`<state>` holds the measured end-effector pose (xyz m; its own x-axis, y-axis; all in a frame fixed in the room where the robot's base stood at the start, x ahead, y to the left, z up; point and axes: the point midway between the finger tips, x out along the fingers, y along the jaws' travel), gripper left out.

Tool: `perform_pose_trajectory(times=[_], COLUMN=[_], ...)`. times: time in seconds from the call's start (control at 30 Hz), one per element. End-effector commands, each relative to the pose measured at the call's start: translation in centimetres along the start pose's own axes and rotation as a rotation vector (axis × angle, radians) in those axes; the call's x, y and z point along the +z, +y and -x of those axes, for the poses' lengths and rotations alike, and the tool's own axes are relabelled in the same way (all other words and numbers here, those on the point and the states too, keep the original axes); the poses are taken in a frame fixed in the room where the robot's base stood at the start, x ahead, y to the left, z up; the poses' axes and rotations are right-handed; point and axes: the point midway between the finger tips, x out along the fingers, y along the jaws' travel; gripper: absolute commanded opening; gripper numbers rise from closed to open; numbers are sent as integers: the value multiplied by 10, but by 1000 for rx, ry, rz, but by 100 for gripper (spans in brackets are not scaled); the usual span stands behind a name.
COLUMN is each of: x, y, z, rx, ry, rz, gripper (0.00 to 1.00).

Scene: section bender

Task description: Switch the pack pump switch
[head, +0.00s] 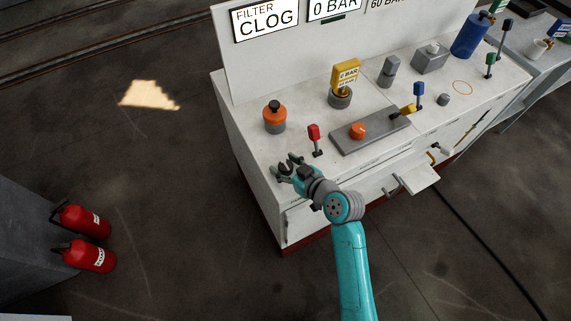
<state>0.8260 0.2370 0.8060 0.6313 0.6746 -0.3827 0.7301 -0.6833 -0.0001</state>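No readable label marks the pack pump switch, so I cannot tell which control it is. Switch-like controls stand on the white bench (240,119): a red-topped lever (314,134), a blue-topped lever (418,93) and a green-topped lever (490,62). An orange knob (358,131) sits on a grey plate (374,130) with a yellow handle (407,109) at its far end. My gripper (285,163) is open and empty over the bench's near left edge, left of and nearer than the red lever and apart from it.
An orange canister (275,118) and a yellow gauge (345,77) stand behind the red lever. A sign panel reading FILTER CLOG (265,20) and 0 BAR rises at the back. Handles and a small shelf (413,179) jut from the front. Red extinguishers (85,222) stand left.

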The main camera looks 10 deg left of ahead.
Motion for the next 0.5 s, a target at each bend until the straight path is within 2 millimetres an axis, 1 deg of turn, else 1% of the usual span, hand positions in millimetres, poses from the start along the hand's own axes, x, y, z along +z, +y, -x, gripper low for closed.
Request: perform_pose_trajectory(times=[0.03, 0.07, 0.1, 0.17, 0.5], x=[0, 0, 0, 0, 0], y=[0, 0, 0, 0, -1], z=[0, 0, 0, 0, 0], rx=[0, 0, 0, 0, 24], ry=[0, 0, 0, 0, -1], rz=[0, 0, 0, 0, -9], gripper=[40, 32, 22, 9, 9])
